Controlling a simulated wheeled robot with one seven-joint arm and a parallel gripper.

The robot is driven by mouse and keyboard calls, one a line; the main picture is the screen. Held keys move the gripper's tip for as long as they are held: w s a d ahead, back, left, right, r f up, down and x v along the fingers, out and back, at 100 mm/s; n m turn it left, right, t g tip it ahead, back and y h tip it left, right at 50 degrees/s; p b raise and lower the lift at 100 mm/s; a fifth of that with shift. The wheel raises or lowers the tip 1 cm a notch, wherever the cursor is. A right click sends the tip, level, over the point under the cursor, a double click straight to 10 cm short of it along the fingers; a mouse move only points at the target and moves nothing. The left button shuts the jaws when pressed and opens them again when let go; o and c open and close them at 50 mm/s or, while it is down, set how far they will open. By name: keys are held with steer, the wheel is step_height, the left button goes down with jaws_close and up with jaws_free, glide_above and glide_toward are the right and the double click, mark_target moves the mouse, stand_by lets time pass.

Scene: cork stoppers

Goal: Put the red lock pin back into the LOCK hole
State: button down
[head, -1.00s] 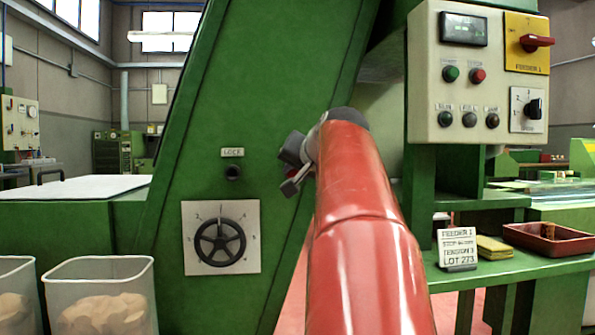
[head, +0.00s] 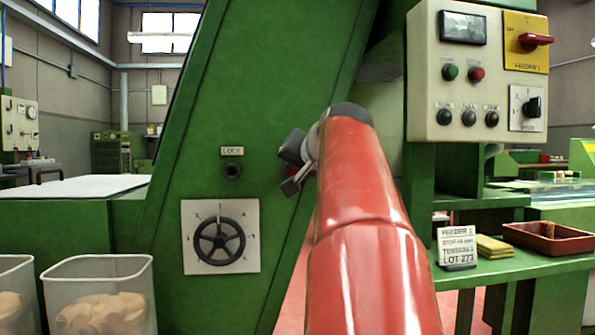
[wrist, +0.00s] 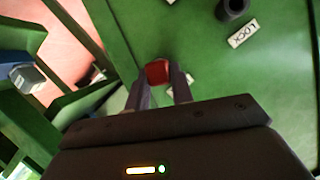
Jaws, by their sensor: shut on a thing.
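In the wrist view my gripper (wrist: 160,88) is shut on the red lock pin (wrist: 158,72), whose red head shows between the fingertips. In the head view my gripper (head: 291,172) is small beside the red arm, and a bit of red shows between its fingers. The dark round LOCK hole (head: 232,170) is in the green machine panel, under the LOCK label (head: 232,151), to the left of my gripper. In the wrist view the LOCK hole (wrist: 232,8) is at the top, with its label (wrist: 243,33) beside it. The pin is apart from the hole; its shaft is hidden.
A black handwheel (head: 220,242) on a white plate sits below the hole. A control box (head: 478,75) hangs at the upper right. Clear bins (head: 98,275) of corks stand lower left. A shelf with a red tray (head: 548,240) is at right. The panel between gripper and hole is clear.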

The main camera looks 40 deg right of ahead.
steer(key=shift+s+a+b, duration=0.4)
steer(key=shift+s+a, duration=0.2)
steer(key=shift+s, duration=0.4)
steer(key=shift+s+a+b, duration=0.35)
steer(key=shift+s+a, duration=0.25)
steer(key=shift+s, duration=0.35)
steer(key=s+a, duration=0.1)
steer(key=s+a+b, duration=0.1)
steer(key=s, duration=0.1)
steer(key=shift+s, duration=0.2)
